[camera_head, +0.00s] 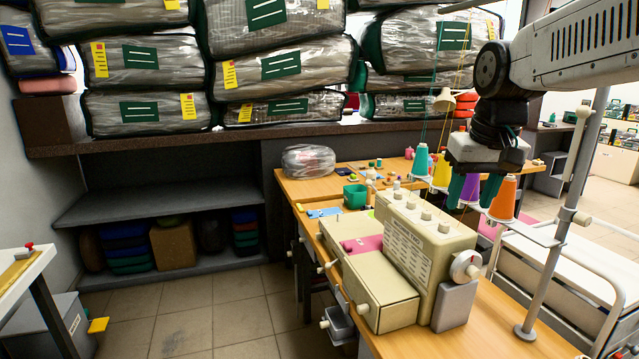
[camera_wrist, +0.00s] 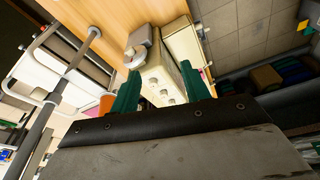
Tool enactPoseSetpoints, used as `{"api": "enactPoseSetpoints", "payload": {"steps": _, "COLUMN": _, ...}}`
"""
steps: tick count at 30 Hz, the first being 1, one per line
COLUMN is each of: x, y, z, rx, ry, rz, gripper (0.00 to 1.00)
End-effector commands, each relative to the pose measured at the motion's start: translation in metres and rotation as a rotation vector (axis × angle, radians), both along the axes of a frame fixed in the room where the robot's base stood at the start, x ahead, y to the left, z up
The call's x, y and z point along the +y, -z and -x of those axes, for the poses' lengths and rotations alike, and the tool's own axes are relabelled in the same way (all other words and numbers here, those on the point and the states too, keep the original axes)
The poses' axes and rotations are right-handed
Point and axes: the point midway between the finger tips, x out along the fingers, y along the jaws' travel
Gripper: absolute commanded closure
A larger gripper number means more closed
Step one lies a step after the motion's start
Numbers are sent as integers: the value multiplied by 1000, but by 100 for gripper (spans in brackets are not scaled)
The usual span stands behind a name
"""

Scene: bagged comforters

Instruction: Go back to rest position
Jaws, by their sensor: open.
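My gripper (camera_head: 472,190) hangs from the arm at the right in the head view, with its two green fingers pointing down. The fingers are apart with nothing between them. It is above and behind the beige sewing machine (camera_head: 422,250), near the thread cones. In the wrist view the two green fingers (camera_wrist: 163,92) are spread, and the sewing machine (camera_wrist: 160,72) shows beyond them. An orange thread cone (camera_head: 504,198) is close to the right of the fingers, and a purple cone (camera_head: 469,188) is behind them. I cannot tell whether the fingers touch either cone.
Bagged comforters (camera_head: 278,60) are stacked on the brown shelf (camera_head: 170,142). A grey pole (camera_head: 566,240) stands at the right. Tiled floor (camera_head: 190,315) is open at the lower left.

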Motion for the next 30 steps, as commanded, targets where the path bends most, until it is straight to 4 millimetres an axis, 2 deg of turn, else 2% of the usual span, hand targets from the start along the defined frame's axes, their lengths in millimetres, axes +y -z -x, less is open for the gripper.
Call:
{"api": "enactPoseSetpoints", "payload": {"steps": 1, "x": -1, "y": 4, "z": 32, "rx": 9, "ry": 3, "rz": 0, "gripper": 54}}
{"api": "enactPoseSetpoints", "payload": {"steps": 6, "x": -3, "y": 34, "z": 128, "rx": 53, "ry": 12, "rz": 3, "gripper": 54}}
{"api": "enactPoseSetpoints", "payload": {"steps": 9, "x": -4, "y": 57, "z": 176, "rx": 76, "ry": 17, "rz": 3, "gripper": 54}}
{"api": "enactPoseSetpoints", "payload": {"steps": 12, "x": -5, "y": 78, "z": 213, "rx": 97, "ry": 21, "rz": 3, "gripper": 54}}
{"api": "enactPoseSetpoints", "payload": {"steps": 15, "x": -5, "y": 94, "z": 236, "rx": 110, "ry": 23, "rz": 4, "gripper": 54}}
{"api": "enactPoseSetpoints", "payload": {"steps": 18, "x": -5, "y": 103, "z": 247, "rx": 118, "ry": 25, "rz": 4, "gripper": 54}}
{"api": "enactPoseSetpoints", "payload": {"steps": 30, "x": -5, "y": 105, "z": 250, "rx": 121, "ry": 25, "rz": 4, "gripper": 54}}
